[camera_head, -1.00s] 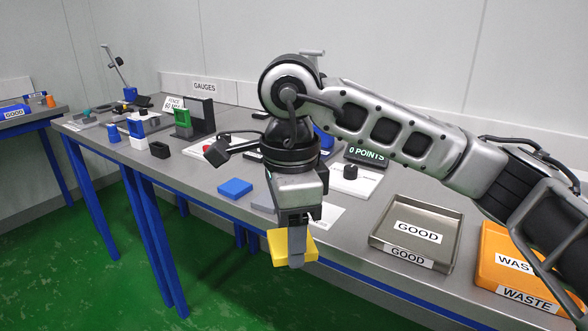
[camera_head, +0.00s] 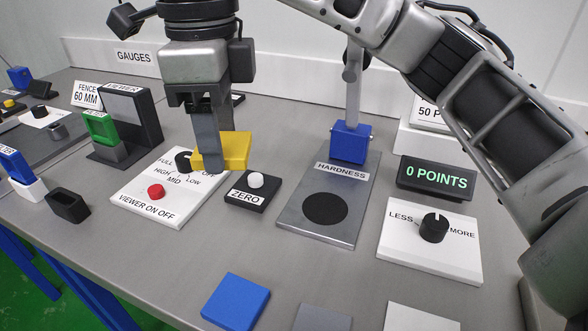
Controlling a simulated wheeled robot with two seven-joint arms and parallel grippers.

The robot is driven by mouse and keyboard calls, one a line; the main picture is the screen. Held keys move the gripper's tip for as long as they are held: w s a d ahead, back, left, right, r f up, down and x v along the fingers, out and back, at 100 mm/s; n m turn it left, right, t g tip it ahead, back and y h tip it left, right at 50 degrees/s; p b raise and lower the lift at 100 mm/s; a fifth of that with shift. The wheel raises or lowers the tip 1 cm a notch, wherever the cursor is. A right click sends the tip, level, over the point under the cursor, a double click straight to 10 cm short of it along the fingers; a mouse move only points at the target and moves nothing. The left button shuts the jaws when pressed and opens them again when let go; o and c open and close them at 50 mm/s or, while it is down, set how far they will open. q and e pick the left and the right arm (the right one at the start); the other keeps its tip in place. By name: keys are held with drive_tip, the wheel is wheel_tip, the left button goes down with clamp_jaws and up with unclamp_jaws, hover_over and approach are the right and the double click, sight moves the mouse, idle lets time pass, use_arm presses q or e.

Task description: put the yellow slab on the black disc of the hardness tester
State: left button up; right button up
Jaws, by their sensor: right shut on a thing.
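The yellow slab (camera_head: 236,150) is held in my right gripper (camera_head: 214,160), which is shut on it. It hangs above the viewer's white control panel, left of the hardness tester. The hardness tester has a grey base plate (camera_head: 310,218) marked HARDNESS, with a flat black disc (camera_head: 325,208) on it that is bare. A blue block (camera_head: 350,142) with a metal post stands at the back of that plate. The slab is apart from the disc, to its left and farther back. My left gripper is not in view.
Right are the 0 POINTS display (camera_head: 436,178) and a LESS/MORE knob panel (camera_head: 430,242). A blue slab (camera_head: 236,300) lies in front.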

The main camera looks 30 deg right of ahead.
drive_tip(key=s+d+f, duration=0.1)
drive_tip(key=d+f, duration=0.2)
drive_tip(key=d, duration=0.5)
drive_tip(key=b, duration=0.1)
hover_over(325, 208)
drive_tip(key=f, duration=0.5)
drive_tip(key=shift+a+f, duration=0.3)
drive_tip(key=shift+a, duration=0.1)
drive_tip(key=shift+d+f, duration=0.3)
drive_tip(key=shift+f, duration=0.1)
drive_tip(key=shift+d+f, duration=0.15)
drive_tip(key=shift+f, duration=1.7)
drive_tip(key=o, duration=1.1)
drive_tip(key=shift+b, duration=0.3)
wheel_tip(325, 208, up, 12)
drive_tip(key=shift+r+p, duration=0.15)
drive_tip(key=shift+p, duration=0.95)
